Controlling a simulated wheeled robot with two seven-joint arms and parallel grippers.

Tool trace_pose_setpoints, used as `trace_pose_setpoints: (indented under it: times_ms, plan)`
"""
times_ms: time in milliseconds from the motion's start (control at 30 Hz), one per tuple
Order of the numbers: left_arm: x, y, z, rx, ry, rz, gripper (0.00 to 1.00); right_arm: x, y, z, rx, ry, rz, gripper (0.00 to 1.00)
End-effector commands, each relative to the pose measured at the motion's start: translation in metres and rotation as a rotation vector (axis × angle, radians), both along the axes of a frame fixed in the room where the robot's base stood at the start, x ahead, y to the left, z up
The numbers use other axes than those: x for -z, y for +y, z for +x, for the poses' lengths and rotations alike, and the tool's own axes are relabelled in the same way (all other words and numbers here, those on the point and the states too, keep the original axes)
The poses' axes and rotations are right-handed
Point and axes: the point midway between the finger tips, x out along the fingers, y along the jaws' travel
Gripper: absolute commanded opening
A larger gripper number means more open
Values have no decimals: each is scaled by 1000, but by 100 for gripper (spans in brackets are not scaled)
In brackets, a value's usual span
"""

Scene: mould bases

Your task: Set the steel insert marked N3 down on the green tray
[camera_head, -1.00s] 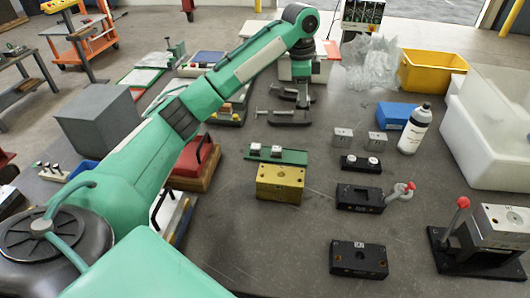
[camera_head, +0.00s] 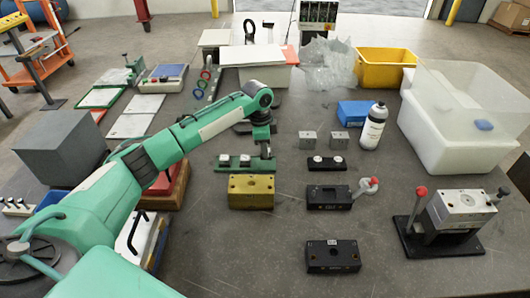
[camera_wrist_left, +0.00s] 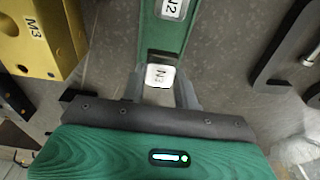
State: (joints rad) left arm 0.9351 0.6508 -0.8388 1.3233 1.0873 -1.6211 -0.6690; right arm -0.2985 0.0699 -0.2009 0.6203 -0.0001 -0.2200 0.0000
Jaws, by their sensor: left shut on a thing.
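The steel insert marked N3 (camera_wrist_left: 160,76) is between the fingers of my left gripper (camera_wrist_left: 160,90) in the left wrist view, its mark facing the camera. In the head view my left gripper (camera_head: 265,156) is low at the right end of the green tray (camera_head: 234,168). The fingers are shut on N3. The tray also shows in the left wrist view (camera_wrist_left: 160,40), with an insert marked N2 (camera_wrist_left: 171,8) on it. Two light inserts sit on the tray in the head view. I cannot tell whether N3 touches the tray. My right gripper is not in view.
A yellow mould base (camera_head: 250,190), marked M3 in the left wrist view (camera_wrist_left: 40,35), stands just in front of the tray. A white bottle (camera_head: 373,128) and white bin (camera_head: 440,150) stand farther right.

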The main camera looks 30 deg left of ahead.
Motion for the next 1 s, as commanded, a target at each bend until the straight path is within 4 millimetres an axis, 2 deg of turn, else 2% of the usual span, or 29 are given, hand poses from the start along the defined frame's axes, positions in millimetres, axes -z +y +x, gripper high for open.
trace_pose_setpoints:
  times_ms: [200, 567, 600, 700, 1000]
  plan:
    - [30, 0, 0, -1, 1, 1, 0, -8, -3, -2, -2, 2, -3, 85]
    - [35, 0, 0, 0, 0, 0, 0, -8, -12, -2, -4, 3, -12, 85]
    - [35, 0, 0, 0, 0, 1, 36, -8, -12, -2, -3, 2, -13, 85]
    - [35, 0, 0, 0, 0, 1, 52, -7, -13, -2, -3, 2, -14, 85]
    - [33, 0, 0, 0, 0, 1, 52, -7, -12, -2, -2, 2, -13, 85]
